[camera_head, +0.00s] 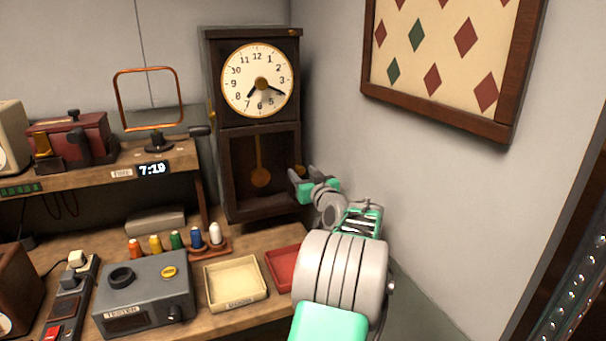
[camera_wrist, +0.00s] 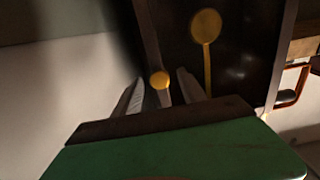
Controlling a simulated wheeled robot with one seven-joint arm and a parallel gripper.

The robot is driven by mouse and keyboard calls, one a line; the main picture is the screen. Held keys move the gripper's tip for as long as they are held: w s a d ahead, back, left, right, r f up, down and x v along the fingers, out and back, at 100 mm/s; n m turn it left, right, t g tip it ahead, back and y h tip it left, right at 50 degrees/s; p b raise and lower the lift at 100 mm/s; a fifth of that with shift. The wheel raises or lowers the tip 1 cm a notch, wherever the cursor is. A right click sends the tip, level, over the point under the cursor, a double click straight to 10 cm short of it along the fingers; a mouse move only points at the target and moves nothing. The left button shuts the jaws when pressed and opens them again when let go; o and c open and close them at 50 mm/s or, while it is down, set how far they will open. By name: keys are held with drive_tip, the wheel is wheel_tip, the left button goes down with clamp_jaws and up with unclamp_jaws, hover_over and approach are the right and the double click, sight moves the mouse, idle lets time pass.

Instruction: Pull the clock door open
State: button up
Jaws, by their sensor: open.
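The clock (camera_head: 212,75) is a tall dark wooden case with a white dial at the top, standing at the back near the wall corner. Its lower door (camera_head: 240,206) has a dark panel with a brass pendulum (camera_head: 260,177) showing through, and it looks shut. In the wrist view the pendulum (camera_wrist: 206,26) hangs upside down. A round brass knob (camera_wrist: 160,80) on the door's frame sits between my fingertips in that view. My gripper (camera_head: 297,183) is open at the door's right edge. Whether a finger touches the knob cannot be told.
A cream tray (camera_head: 236,302) and a red tray (camera_head: 270,272) lie on the bench below my arm. Several thread spools (camera_head: 196,238) and a grey tester box (camera_head: 145,310) stand to the left. A framed diamond-pattern picture (camera_head: 435,107) hangs on the right wall.

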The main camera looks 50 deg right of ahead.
drive_tip(key=shift+c, duration=0.3)
clamp_jaws()
idle(1.0)
